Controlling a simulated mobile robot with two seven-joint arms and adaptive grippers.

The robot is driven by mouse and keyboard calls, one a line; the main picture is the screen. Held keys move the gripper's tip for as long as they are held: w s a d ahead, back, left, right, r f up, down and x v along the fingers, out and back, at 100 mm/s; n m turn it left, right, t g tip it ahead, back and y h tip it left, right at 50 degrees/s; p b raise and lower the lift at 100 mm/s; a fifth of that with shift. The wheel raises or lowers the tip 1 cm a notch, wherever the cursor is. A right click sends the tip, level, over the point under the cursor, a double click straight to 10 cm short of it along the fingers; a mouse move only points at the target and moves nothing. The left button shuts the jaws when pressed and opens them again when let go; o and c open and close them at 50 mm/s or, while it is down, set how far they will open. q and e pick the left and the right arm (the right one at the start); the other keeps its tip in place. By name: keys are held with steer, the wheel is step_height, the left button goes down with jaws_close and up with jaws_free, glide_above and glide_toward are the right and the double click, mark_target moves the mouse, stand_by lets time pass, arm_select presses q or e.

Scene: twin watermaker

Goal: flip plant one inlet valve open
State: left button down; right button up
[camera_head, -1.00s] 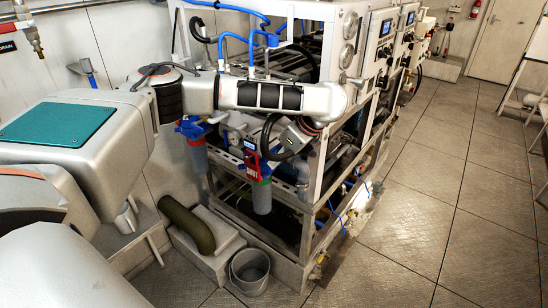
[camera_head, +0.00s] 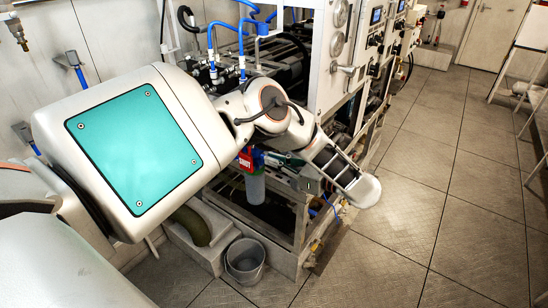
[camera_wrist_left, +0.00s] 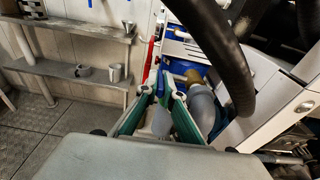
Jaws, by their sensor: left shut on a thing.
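The inlet valve shows in the head view by a red plate (camera_head: 245,162) that reads SHUT, beside a blue filter head with a pale bowl (camera_head: 256,188). My left gripper (camera_head: 272,158) reaches in from the right at that filter. In the left wrist view its green fingers (camera_wrist_left: 163,92) are closed on a narrow blue piece that looks like the valve handle (camera_wrist_left: 162,82). The red plate (camera_wrist_left: 151,58) stands edge-on just beyond the fingertips. The handle's exact angle is hidden by the fingers and arm. My right gripper is in neither view.
A thick black hose (camera_wrist_left: 232,60) hangs close to the right of the fingers, near a grey pipe elbow (camera_wrist_left: 203,105). The white panel frame (camera_head: 333,60) rises behind my arm. A grey bucket (camera_head: 245,262) stands on the floor below. The tiled floor at right is clear.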

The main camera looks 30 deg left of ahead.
arm_select(q)
steer(key=shift+f+y, duration=0.35)
steer(key=shift+y, duration=0.35)
steer(key=shift+f, duration=0.1)
steer(key=c, duration=2.2)
jaws_free()
